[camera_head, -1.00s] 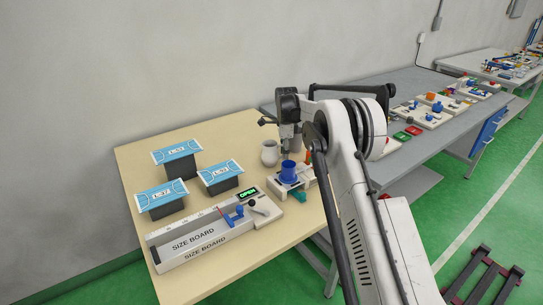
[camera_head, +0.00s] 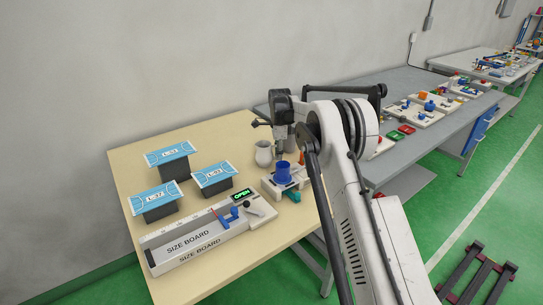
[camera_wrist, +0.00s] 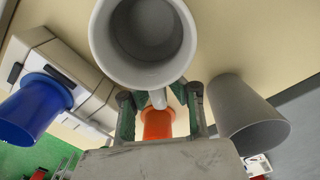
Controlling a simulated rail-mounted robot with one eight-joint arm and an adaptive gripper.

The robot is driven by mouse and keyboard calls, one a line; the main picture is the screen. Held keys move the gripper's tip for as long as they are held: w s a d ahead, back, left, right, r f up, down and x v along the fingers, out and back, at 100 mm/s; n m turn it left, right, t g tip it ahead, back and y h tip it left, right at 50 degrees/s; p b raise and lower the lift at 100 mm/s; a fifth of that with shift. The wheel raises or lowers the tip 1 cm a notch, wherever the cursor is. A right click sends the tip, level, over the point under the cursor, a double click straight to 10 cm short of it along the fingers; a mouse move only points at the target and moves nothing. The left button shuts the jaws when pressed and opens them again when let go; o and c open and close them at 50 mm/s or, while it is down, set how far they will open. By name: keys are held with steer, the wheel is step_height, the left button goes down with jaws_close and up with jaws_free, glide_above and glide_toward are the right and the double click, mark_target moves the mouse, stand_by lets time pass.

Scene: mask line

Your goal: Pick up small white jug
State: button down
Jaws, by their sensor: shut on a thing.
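The small white jug (camera_head: 263,153) is upright near the back right of the beige table. In the wrist view the jug (camera_wrist: 97,42) fills the top middle, its round mouth open towards the camera. My gripper (camera_wrist: 158,100) has its two green-edged fingers on either side of the jug's handle and is shut on it. In the head view the gripper (camera_head: 280,151) is just right of the jug, partly hidden by my arm. I cannot tell whether the jug's base touches the table.
In the wrist view a grey cup (camera_wrist: 240,115) is close on the right and an orange cup (camera_wrist: 157,125) is behind the fingers. The size board (camera_head: 195,240) and several mask stands (camera_head: 158,200) are to the left.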

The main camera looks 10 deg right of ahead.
steer(key=shift+r, duration=0.1)
steer(key=shift+r, duration=1.3)
steer(key=s+a+r, duration=0.5)
steer(key=a+r, duration=0.3)
steer(key=a, duration=0.2)
steer(key=shift+s+b, duration=0.2)
steer(key=shift+b, duration=0.15)
steer(key=shift+a+r, duration=0.1)
steer(key=shift+a, duration=0.05)
stand_by(0.8)
